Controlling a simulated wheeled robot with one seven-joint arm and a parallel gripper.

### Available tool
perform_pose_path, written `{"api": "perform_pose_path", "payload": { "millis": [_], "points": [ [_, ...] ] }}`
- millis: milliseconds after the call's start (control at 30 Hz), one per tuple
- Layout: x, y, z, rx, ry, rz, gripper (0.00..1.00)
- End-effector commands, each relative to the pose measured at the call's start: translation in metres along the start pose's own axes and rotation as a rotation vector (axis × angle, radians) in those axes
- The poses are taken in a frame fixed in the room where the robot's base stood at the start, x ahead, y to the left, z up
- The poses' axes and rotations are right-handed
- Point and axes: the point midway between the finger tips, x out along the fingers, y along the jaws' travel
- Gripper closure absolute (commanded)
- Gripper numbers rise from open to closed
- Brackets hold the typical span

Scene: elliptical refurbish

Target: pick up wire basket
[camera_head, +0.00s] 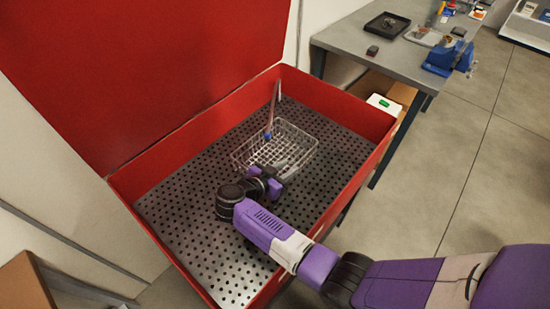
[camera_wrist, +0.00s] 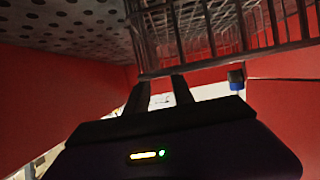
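The wire basket (camera_head: 290,138) is a silver mesh basket standing upright on the perforated floor of the red tub. My gripper (camera_head: 279,178) is at the basket's near side, low inside the tub. In the wrist view the basket's mesh (camera_wrist: 225,30) fills the upper right. The two dark fingers of my gripper (camera_wrist: 160,92) show there with a gap between them, close to the basket's rim. The fingertips are partly hidden against the dark mesh, and I cannot tell whether they touch the wire.
The red tub (camera_head: 340,97) has raised walls around the basket and a tall red lid (camera_head: 150,60) behind. A blue nozzle (camera_head: 268,135) on a hose hangs by the basket's far left side. A grey workbench (camera_head: 345,38) with small items stands at the upper right.

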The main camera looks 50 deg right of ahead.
Motion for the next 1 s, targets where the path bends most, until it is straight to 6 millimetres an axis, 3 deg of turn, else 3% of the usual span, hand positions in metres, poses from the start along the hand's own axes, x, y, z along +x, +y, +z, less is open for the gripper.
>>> {"api": "perform_pose_path", "payload": {
  "millis": [333,667,833,1000],
  "points": [
    [0.044,0.006,-0.004,0.001,0.001,0.000,0.71],
    [0.051,0.006,-0.004,0.002,0.001,-0.002,0.71],
    [0.051,0.006,-0.003,0.002,0.001,-0.002,1.00],
    [0.051,0.006,-0.003,0.002,0.001,-0.002,1.00]
  ]
}}
